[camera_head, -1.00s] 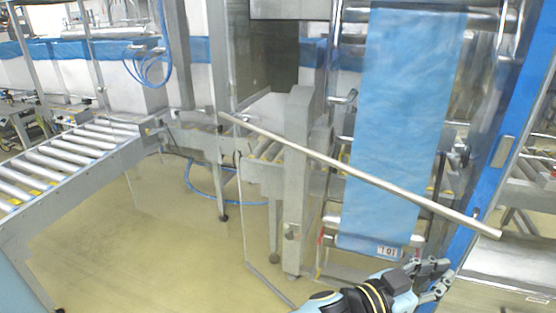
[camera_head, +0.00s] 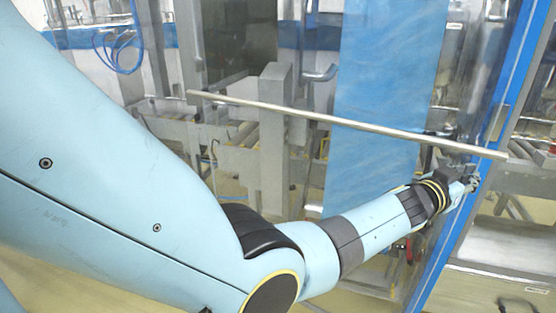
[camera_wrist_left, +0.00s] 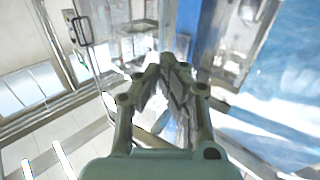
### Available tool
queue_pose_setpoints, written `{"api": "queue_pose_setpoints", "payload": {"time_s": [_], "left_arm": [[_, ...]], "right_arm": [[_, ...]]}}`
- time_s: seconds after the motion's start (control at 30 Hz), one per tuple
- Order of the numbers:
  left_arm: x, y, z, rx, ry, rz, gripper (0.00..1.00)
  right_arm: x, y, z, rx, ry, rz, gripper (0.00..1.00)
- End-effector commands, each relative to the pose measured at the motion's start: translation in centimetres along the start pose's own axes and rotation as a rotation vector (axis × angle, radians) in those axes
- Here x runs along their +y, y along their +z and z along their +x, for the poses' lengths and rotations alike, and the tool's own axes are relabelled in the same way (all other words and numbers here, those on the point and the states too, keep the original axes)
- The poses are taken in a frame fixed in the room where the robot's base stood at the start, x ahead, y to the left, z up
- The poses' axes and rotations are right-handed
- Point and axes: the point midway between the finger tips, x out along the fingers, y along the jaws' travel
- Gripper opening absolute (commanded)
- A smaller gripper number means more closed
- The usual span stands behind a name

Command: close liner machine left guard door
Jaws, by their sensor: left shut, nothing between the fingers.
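The liner machine's guard appears as a clear panel with a long metal bar (camera_head: 345,121) slanting across it. A blue upright frame (camera_head: 492,140) runs along its right side. I cannot tell how far the left guard door stands open. My left gripper (camera_head: 473,183) is shut and empty, at the blue frame just below the bar's right end. I cannot tell whether it touches the frame. In the left wrist view the fingers (camera_wrist_left: 166,78) are together, with a blue upright (camera_wrist_left: 205,30) behind them. My right gripper is not in view.
A blue liner sheet (camera_head: 385,90) hangs behind the clear panel. A grey metal post (camera_head: 273,140) and roller conveyor parts stand left of it. A metal cabinet (camera_head: 500,270) stands at the lower right. My left arm covers much of the lower left.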

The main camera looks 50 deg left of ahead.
Motion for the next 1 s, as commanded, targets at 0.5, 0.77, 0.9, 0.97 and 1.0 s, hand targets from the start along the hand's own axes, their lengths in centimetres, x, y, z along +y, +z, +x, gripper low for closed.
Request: {"api": "queue_pose_setpoints", "payload": {"time_s": [0.5, 0.77, 0.9, 0.97, 1.0], "left_arm": [[-4.8, 0.5, 8.0, -0.003, -0.119, -0.001, 0.0], [-5.4, 0.1, 8.8, -0.004, -0.134, -0.003, 0.0], [-5.5, -0.1, 8.9, -0.004, -0.135, -0.003, 0.0], [-5.4, -0.1, 8.9, -0.004, -0.134, -0.002, 0.0], [-5.4, -0.1, 8.8, -0.004, -0.134, -0.002, 0.0]], "right_arm": [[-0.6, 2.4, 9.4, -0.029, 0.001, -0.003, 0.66], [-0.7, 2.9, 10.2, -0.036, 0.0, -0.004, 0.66], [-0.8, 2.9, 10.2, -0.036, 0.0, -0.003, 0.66], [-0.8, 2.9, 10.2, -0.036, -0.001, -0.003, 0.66], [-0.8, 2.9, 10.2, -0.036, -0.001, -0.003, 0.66]]}}
